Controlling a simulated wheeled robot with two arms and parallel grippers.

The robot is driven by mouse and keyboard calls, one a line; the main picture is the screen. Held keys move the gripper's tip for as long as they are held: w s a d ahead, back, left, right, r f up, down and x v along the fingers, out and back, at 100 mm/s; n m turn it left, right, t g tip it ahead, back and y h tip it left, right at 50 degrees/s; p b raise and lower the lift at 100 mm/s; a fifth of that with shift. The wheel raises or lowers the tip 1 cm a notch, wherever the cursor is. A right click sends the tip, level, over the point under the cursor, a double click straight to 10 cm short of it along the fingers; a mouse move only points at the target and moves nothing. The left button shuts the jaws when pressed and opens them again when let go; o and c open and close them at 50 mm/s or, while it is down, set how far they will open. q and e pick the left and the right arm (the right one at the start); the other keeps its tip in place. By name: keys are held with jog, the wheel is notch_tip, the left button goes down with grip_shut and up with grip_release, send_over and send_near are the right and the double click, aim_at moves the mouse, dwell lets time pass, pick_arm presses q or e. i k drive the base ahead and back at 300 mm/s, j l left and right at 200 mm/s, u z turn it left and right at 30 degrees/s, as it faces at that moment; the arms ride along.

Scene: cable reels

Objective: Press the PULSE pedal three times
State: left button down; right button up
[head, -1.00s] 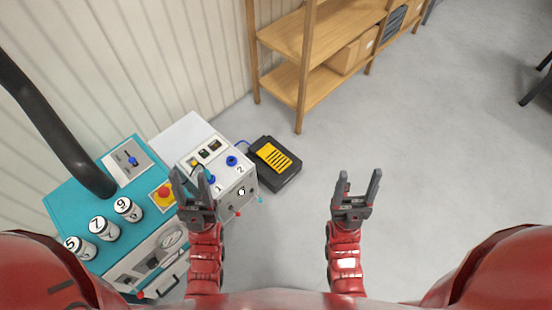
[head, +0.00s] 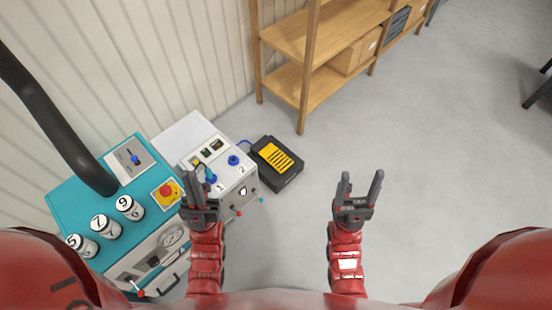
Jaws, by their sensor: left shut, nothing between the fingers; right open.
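A pedal (head: 277,157) with a yellow ribbed tread on a black base sits on the floor, right of the white control box. No PULSE label is readable on it. A blue cable runs from it toward the box. My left gripper (head: 197,177) is shut and empty, above the front of the white box and left of the pedal. My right gripper (head: 358,182) is open and empty above bare floor, to the right of the pedal and nearer to me. Neither gripper touches the pedal.
The white control box (head: 240,183) has blue knobs marked 1 and 2. A teal machine (head: 70,200) with numbered dials, a red button (head: 166,191) and a black hose (head: 55,130) stands left. A wooden shelf (head: 285,85) stands behind.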

aim_at(276, 158)
jog(key=i+l+u, duration=0.35)
jog(key=i+l, duration=0.2)
jog(key=i+l+u, duration=0.2)
jog(key=l, duration=0.3)
jog(key=i+l+u, duration=0.15)
jog(key=l, duration=0.25)
jog(key=i+l+u, duration=0.2)
jog(key=l, duration=0.3)
jog(key=i+j, duration=0.05)
jog(key=i, duration=0.05)
